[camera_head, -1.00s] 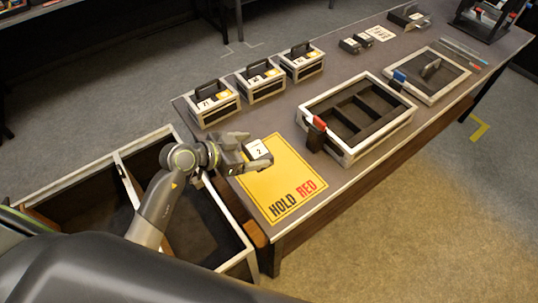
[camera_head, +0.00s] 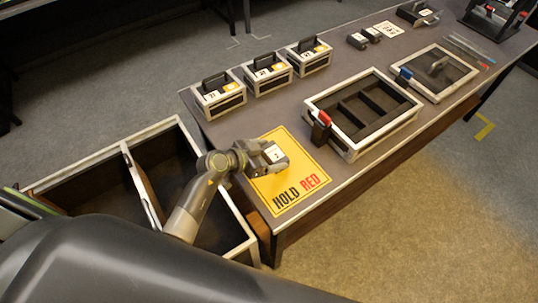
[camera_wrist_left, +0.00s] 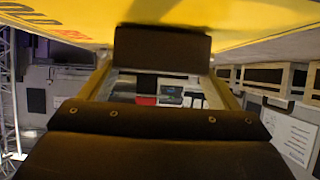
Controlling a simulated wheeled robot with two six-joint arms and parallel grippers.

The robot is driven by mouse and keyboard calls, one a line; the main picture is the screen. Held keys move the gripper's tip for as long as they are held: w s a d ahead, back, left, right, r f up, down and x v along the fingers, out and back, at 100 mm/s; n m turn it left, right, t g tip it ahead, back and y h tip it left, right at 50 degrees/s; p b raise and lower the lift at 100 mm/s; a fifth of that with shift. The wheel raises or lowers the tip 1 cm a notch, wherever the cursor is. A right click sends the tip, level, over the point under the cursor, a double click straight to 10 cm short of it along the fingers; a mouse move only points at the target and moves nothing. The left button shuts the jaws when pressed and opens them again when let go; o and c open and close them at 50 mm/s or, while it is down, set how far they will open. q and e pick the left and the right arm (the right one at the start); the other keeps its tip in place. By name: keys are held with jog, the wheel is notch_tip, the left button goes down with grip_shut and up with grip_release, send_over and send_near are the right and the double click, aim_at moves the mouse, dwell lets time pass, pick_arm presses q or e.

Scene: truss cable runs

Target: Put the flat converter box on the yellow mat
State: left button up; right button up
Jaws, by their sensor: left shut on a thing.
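The flat converter box (camera_head: 275,154) is dark with a white label on top. My left gripper (camera_head: 265,158) is shut on it and holds it over the upper part of the yellow mat (camera_head: 293,178). The mat lies at the table's near left end and reads HOLD RED. I cannot tell whether the box touches the mat. In the left wrist view the mat (camera_wrist_left: 230,18) fills the top edge, close to the dark jaw parts. The box is hard to make out there. My right gripper is not in view.
Several labelled bins (camera_head: 219,95) stand behind the mat. A divided tray (camera_head: 362,112) with a red-topped clip sits to its right, and a framed panel (camera_head: 439,72) lies beyond. An open divided crate (camera_head: 95,160) is left of the table.

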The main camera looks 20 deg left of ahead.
pick_arm(q)
jog(key=shift+f, duration=0.15)
jog(key=o, duration=1.1)
jog(key=shift+c, duration=0.2)
jog(key=p+v, duration=0.1)
jog(key=v, duration=1.1)
